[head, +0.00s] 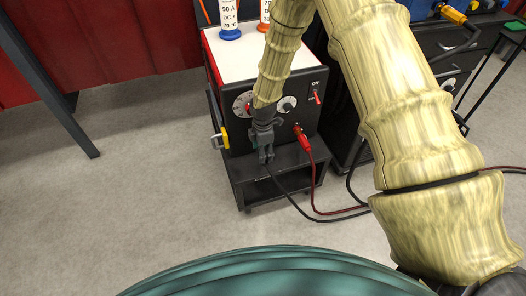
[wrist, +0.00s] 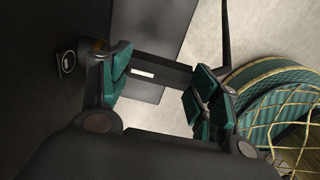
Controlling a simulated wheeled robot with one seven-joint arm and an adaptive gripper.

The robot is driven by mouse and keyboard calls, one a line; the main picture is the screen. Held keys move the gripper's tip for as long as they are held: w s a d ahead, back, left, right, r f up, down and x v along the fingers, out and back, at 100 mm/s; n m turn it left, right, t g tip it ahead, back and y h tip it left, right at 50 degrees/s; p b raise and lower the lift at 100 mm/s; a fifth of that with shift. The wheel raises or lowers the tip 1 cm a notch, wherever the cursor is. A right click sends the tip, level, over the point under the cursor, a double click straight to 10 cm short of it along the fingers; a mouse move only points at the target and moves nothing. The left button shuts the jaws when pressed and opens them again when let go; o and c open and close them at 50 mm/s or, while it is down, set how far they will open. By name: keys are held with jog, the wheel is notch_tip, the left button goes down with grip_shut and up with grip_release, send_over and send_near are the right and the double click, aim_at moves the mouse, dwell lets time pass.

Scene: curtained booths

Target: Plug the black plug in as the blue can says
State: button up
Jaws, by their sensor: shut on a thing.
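The blue can (head: 230,18) stands on the welding machine's white top (head: 222,58). Its white label reads 90 A, DC with a sign too small to make out, and 70 °C. My gripper (head: 265,152) is at the lower front of the machine (head: 312,118), shut on the black plug, which it mostly hides. A black cable (head: 283,190) runs down from the gripper. Whether the plug sits in a socket cannot be told. A red plug (head: 303,139) with a red cable is at the front panel, right of my gripper. In the wrist view, teal finger pads (wrist: 160,92) show.
An orange-based can (head: 264,16) stands beside the blue one. The panel has a dial (head: 242,103), a round white-marked control (head: 287,104) and a red switch (head: 316,97) marked ON. A yellow part (head: 222,138) hangs at the left side.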

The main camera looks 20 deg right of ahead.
jog(key=shift+w, duration=0.25)
jog(key=o, duration=1.5)
jog(key=shift+c, duration=0.2)
jog(key=shift+r, duration=0.1)
jog(key=shift+r, duration=3.65)
